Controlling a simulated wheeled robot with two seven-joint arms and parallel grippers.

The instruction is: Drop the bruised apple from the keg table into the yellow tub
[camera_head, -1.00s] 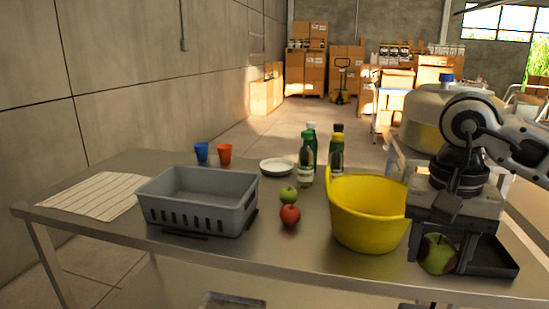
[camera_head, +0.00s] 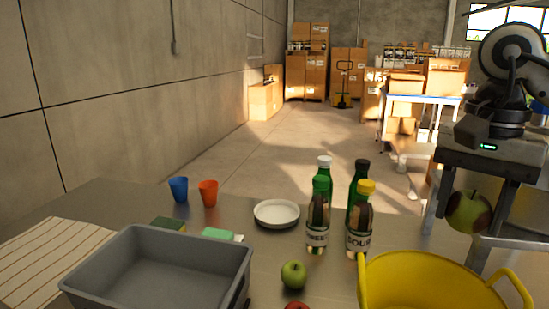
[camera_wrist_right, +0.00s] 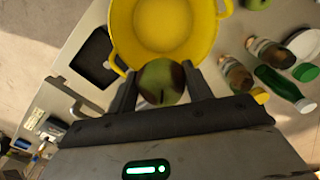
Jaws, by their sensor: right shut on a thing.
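The bruised apple (camera_head: 468,212) is green with a dark brown patch. My right gripper (camera_head: 462,228) is shut on it and holds it up in the air, beyond and to the right of the yellow tub (camera_head: 415,280) in the head view. In the right wrist view the apple (camera_wrist_right: 161,82) sits between the two fingers, close to the near rim of the tub (camera_wrist_right: 122,38). The visible part of the tub's inside looks empty; the head view cuts off its lower part. My left gripper is not in view.
A grey crate (camera_head: 130,258) stands at the left. A green apple (camera_head: 293,274), a red apple (camera_head: 297,305), several bottles (camera_head: 318,225) and a white plate (camera_head: 277,213) are left of the tub. Orange (camera_head: 208,192) and blue (camera_head: 179,189) cups stand behind. A dark tray (camera_wrist_right: 93,57) shows in the wrist view.

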